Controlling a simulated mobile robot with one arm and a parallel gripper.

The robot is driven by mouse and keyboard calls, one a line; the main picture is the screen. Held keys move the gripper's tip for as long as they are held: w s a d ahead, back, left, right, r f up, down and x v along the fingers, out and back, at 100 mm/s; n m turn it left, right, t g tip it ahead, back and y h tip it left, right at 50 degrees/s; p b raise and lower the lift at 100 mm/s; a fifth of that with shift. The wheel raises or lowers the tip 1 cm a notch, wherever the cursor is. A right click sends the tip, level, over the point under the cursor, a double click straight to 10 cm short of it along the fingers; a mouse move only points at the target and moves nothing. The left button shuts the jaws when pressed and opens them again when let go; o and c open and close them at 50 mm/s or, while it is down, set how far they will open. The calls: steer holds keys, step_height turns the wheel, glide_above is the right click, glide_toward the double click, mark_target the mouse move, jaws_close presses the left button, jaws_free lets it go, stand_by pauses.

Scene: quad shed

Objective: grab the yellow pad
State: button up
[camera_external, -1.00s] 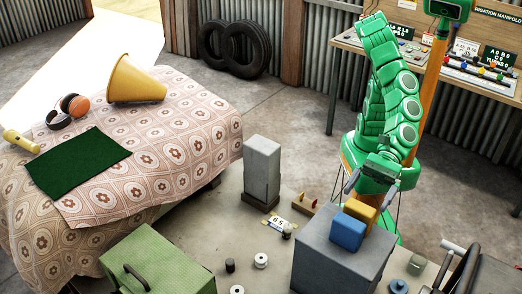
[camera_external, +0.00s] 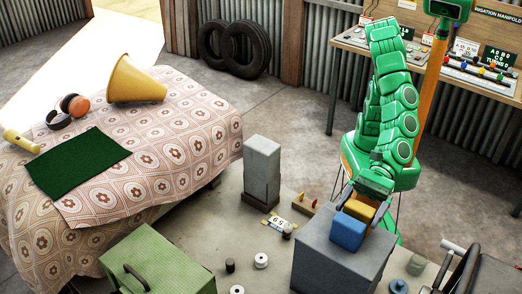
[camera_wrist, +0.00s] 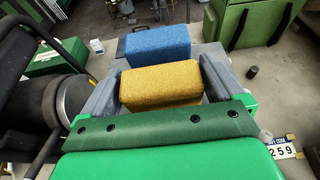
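The yellow pad (camera_external: 359,209) lies on top of a grey block (camera_external: 335,258), just behind the blue pad (camera_external: 347,232). In the wrist view the yellow pad (camera_wrist: 160,86) sits in front of the blue pad (camera_wrist: 158,45), with a narrow gap between them. My gripper (camera_external: 363,200) is down at the yellow pad, one finger on each side of it. In the wrist view my gripper (camera_wrist: 160,74) is open, with small gaps between the fingers and the pad's ends. The fingertips' exact height against the pad is hard to tell.
A grey post (camera_external: 262,165) stands left of the block. A green box (camera_external: 157,265) stands at the front left, and small spools (camera_external: 261,260) lie between. A dark machine with a wheel (camera_external: 465,268) is at the right. A cloth-covered bed (camera_external: 185,140) is further left.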

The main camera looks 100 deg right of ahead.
steer(key=c, duration=0.6)
steer(key=shift+r, duration=0.1)
steer(key=shift+r, duration=0.55)
step_height(320, 180, up, 2)
steer(key=shift+r, duration=0.25)
steer(key=s+d+r, duration=0.7)
steer(key=d+r, duration=0.2)
steer(key=d, duration=0.3)
steer(key=shift+r, duration=0.15)
